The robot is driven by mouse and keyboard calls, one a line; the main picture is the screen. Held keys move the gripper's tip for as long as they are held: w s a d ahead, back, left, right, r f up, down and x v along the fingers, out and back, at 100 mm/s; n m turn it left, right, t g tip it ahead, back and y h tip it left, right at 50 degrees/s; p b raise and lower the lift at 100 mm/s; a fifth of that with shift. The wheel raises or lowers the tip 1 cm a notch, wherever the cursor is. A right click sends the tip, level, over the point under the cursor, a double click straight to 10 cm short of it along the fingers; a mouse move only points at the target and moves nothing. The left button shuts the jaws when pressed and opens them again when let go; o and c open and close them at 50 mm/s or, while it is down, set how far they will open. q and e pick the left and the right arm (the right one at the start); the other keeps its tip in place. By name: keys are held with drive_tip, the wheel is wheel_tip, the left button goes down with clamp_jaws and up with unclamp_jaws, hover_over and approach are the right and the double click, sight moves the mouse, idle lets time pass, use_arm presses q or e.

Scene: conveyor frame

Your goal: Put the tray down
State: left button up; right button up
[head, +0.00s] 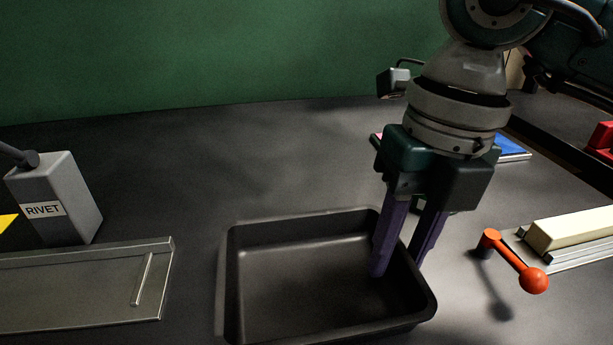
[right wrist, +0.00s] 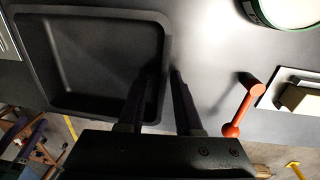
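The tray (head: 232,275) is a black, open, empty rectangular bin at the bottom centre of the head view. It appears to stand level on the dark worktop; its near edge is partly cut off. It also shows in the right wrist view (right wrist: 100,14), upper left. My right gripper (head: 402,266) points down over the tray's right wall, with one purple finger inside and one outside. In the right wrist view the fingers (right wrist: 160,74) stand apart on either side of the rim, with a gap showing.
A grey box marked RIVET (head: 58,200) and a grey metal plate (head: 80,290) are left of the tray. An orange-red lever (head: 512,262) and a cream block on a fixture (head: 570,230) are close on the right.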

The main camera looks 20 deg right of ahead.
wheel_tip(320, 180, up, 12)
drive_tip(key=d+p, duration=0.1)
drive_tip(key=p, duration=0.1)
drive_tip(key=shift+f, duration=0.15)
